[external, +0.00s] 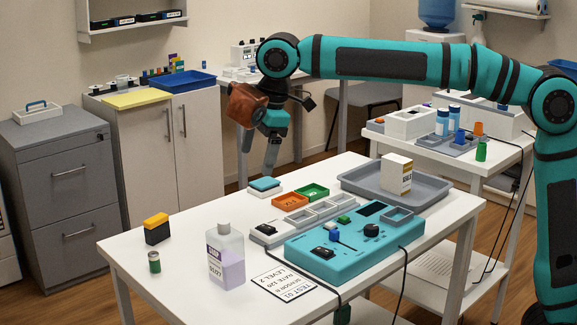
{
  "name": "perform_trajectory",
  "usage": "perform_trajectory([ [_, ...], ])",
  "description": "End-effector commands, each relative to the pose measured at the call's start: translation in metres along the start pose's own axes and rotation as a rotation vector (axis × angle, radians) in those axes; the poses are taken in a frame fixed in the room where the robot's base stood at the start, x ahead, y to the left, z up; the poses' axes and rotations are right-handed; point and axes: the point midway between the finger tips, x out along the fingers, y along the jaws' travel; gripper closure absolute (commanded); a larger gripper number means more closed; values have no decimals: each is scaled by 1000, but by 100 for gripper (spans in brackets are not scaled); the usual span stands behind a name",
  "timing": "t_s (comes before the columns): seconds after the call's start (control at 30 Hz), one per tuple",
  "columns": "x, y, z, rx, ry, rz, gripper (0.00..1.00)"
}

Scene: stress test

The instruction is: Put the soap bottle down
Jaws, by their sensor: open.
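The soap bottle is most likely the clear bottle (226,258) with a grey cap, a label and pale purple liquid. It stands upright on the white table (185,216), near its front edge. My gripper (271,165) is open and points down above the far side of the table, behind and to the right of the bottle. Nothing shows between its fingers, and it is well apart from the bottle.
A teal test device (355,242) with cables and a printed card (283,287) lie right of the bottle. A black and yellow block (157,228) and a small green cylinder (154,262) stand to its left. A grey tray (440,187) holds a white box (396,174). The table's left rear is clear.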

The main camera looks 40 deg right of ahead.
Motion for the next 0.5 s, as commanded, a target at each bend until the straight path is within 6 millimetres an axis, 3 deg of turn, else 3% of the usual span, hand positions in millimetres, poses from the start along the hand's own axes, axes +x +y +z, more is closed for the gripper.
perform_trajectory([
  [0.03, -12, 6, 20, 42, 29, 30, 17],
  [0.23, -47, 20, 87, 203, 144, 146, 17],
  [0.5, -90, 22, 176, 411, 305, 305, 17],
])
